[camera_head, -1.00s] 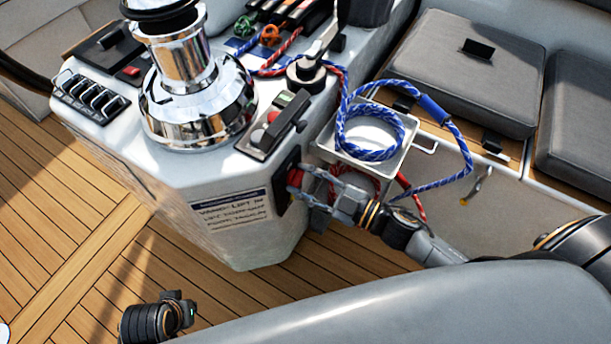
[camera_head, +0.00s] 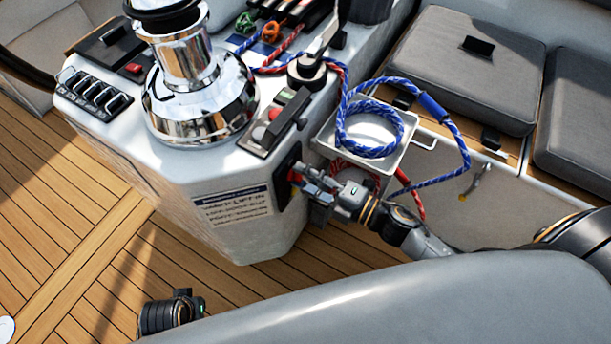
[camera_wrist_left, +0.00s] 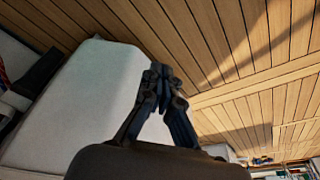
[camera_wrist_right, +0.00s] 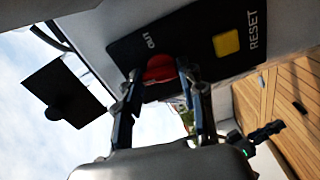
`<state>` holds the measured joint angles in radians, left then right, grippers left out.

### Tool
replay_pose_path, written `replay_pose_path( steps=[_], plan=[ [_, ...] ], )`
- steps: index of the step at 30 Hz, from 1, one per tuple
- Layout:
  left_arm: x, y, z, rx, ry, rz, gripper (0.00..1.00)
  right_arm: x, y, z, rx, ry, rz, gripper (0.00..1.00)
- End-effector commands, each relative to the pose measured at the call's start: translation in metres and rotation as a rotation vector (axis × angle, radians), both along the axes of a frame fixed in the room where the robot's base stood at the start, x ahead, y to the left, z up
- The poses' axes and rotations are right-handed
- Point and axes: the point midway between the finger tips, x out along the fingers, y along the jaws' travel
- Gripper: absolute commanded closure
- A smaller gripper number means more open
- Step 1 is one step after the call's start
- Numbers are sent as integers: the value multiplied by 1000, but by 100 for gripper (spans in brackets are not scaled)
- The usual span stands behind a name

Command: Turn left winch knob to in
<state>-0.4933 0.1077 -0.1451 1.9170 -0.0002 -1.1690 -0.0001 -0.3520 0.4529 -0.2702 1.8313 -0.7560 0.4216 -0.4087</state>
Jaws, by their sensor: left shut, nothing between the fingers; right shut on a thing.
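The winch knob is red and sits on a black panel on the console's side. In the right wrist view the knob (camera_wrist_right: 160,68) lies between my right gripper's fingertips, beside the word OUT, with a yellow square (camera_wrist_right: 226,43) and the word RESET farther along the panel (camera_wrist_right: 195,28). The fingers partly cover the knob, and its pointer cannot be read. In the head view my right gripper (camera_head: 303,181) is shut on the knob from the right. My left gripper (camera_wrist_left: 161,76) is shut and empty over the wooden deck in the left wrist view.
A chrome winch (camera_head: 200,100) and a row of switches (camera_head: 95,95) stand on the white console (camera_head: 225,245). Grey cushions (camera_head: 465,70) lie at the back right. Open teak deck (camera_head: 60,220) lies left.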

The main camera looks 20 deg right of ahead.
Motion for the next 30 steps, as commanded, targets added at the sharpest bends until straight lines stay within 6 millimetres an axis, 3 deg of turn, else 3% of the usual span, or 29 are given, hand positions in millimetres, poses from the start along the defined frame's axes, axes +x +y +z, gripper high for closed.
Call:
replay_pose_path(
  steps=[26,27,30],
  plan=[
    [-3,0,5,-1,3,2,100,-1,1,-1,-110,-97,2,92],
    [-3,0,5,-1,3,2,100,-1,1,-1,-110,-97,1,53],
    [-2,0,5,0,2,2,100,-1,1,-1,-110,-96,1,38]
  ],
)
